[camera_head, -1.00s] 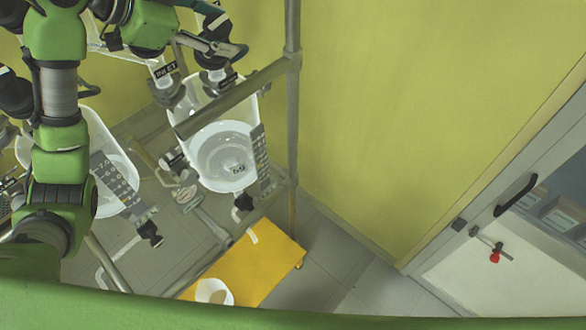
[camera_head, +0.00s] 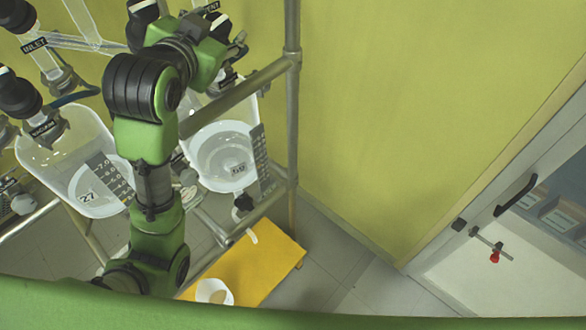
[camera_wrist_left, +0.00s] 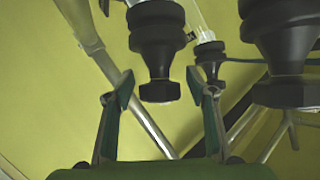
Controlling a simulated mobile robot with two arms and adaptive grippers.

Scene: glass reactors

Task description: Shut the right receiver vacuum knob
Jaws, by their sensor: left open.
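The right receiver (camera_head: 226,160) is a clear glass vessel hanging inside the metal frame. Its upper fittings, where a vacuum knob would sit, are mostly hidden behind my left arm in the head view. My left gripper (camera_head: 236,52) is over the top of this receiver. In the left wrist view the left gripper (camera_wrist_left: 162,95) is open, one finger on each side of a black knob (camera_wrist_left: 157,50). The knob's lower end reaches between the fingertips, with gaps on both sides. No label on it is readable there. My right gripper is out of view.
The left receiver (camera_head: 62,160) hangs to the left, with black knobs labelled VACUUM (camera_head: 42,122) and INLET (camera_head: 22,12) above it. Frame pole (camera_head: 292,120) stands to the right. More black knobs (camera_wrist_left: 283,45) are close to the gripper's right in the wrist view.

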